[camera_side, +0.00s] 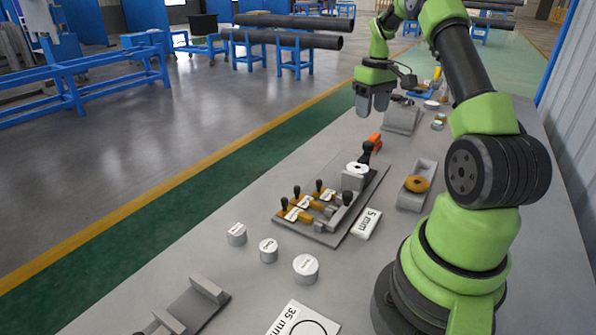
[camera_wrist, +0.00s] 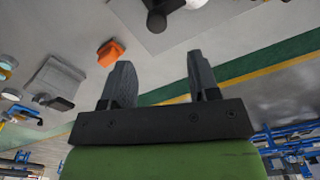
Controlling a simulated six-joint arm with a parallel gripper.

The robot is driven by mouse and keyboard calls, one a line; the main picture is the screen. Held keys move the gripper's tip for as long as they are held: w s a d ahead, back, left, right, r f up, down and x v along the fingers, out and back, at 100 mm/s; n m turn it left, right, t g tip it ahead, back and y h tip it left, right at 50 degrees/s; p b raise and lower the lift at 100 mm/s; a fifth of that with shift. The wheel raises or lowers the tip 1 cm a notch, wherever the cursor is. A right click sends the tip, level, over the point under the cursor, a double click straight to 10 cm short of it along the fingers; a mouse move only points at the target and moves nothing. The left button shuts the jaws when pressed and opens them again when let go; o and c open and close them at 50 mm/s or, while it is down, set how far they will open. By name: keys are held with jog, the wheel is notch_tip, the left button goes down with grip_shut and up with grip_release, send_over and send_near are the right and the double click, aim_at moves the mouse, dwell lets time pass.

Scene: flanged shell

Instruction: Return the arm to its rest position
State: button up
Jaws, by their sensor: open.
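My gripper (camera_side: 371,103) hangs above the far half of the grey table (camera_side: 200,265) in the side view, apart from the things below it. In the wrist view the two dark fingers of my gripper (camera_wrist: 160,82) stand well apart with nothing between them. A fixture plate (camera_side: 325,228) with several orange clamps, black knobs and a white-topped part (camera_side: 357,169) lies nearer the camera, mid-table. The flanged shell cannot be told for certain among these parts.
An orange block (camera_side: 375,140) lies near the plate and shows in the wrist view (camera_wrist: 110,53). A grey tray (camera_side: 412,199) holds an orange ring (camera_side: 417,184). A grey block (camera_side: 402,118) stands beyond. Several white-topped cylinders (camera_side: 305,268) stand in front. The air around my gripper looks clear.

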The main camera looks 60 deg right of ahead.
jog(key=w+a+r+t, duration=0.1)
jog(key=a+r+t, duration=0.1)
jog(key=a+r, duration=0.65)
jog(key=w+a+r+t, duration=0.2)
jog(key=a+r, duration=0.3)
jog(key=a, duration=0.7)
jog(key=s+a+t+y, duration=0.2)
jog(key=s+a+t, duration=0.1)
jog(key=s+a, duration=0.9)
jog(key=a, duration=0.2)
jog(key=shift+s+a, duration=0.2)
jog(key=shift+a, duration=0.1)
